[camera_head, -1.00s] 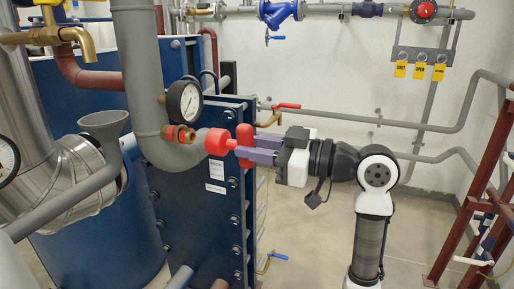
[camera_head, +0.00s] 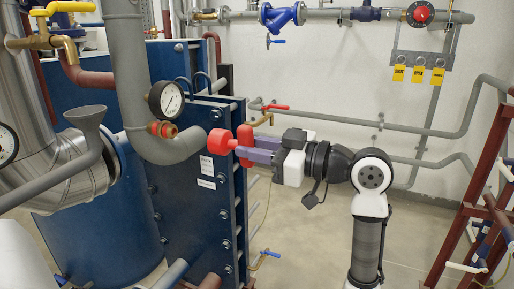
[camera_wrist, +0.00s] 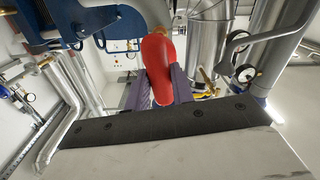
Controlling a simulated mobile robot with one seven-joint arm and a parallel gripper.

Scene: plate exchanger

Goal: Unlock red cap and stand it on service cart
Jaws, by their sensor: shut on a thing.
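The red cap (camera_head: 217,143) has a round front and a taller red part behind it, where my purple fingers close. My gripper (camera_head: 246,151) is shut on this part and holds the cap in the air, its round front facing left. In the wrist view the red cap (camera_wrist: 157,68) stands between the two fingers. I cannot make out a service cart in these views.
The blue plate exchanger (camera_head: 185,205) stands behind and left of the cap. A pressure gauge (camera_head: 167,98) sits above the fitting. A red-handled valve (camera_head: 274,107) is on the wall pipe. A dark red frame (camera_head: 478,190) stands at right. Floor between is open.

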